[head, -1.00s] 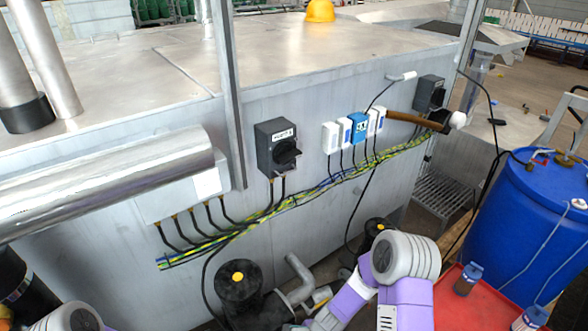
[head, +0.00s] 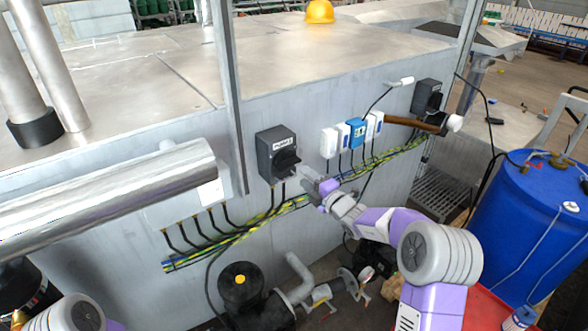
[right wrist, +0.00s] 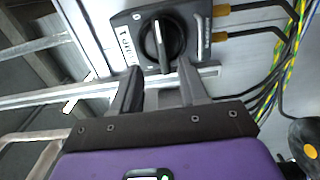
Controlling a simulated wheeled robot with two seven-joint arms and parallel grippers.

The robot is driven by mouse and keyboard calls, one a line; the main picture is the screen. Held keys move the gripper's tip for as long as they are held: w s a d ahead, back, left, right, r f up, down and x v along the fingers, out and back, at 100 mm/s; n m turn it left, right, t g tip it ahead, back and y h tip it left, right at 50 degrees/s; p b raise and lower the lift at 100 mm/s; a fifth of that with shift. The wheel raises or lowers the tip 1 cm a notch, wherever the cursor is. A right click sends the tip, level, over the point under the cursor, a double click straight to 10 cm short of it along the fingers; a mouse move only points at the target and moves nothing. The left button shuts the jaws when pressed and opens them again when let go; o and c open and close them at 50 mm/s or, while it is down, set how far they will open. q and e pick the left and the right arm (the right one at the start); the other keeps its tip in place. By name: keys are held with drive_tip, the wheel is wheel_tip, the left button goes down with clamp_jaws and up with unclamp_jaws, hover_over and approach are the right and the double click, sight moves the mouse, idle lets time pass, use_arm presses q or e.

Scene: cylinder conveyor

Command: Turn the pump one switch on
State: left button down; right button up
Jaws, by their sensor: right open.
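The pump one switch is a dark grey box with a black rotary knob (head: 286,158) and a white label that seems to read PUMP 1, on the metal wall. In the right wrist view the knob (right wrist: 163,44) fills the middle top, with its ridge and white mark running up the picture. My right gripper (head: 303,174) is just right of the knob. The right wrist view shows its two fingers (right wrist: 160,88) apart and empty, their tips just short of the knob. I cannot tell whether they touch it. Only part of my left arm shows, at bottom left; its gripper is out of frame.
A similar dark switch box (head: 428,95) is farther right, past several small white and blue boxes (head: 356,131) and a wooden-handled hammer (head: 412,122). Yellow-green cables (head: 290,207) run below. A silver pipe (head: 110,187) juts out at left. A blue barrel (head: 525,225) stands at right.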

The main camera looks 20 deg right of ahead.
sight(291, 167)
drive_tip(key=shift+p+x, duration=0.8)
drive_tip(key=shift+x, duration=2.6)
drive_tip(key=shift+a+f, duration=0.1)
drive_tip(key=shift+f, duration=0.05)
clamp_jaws()
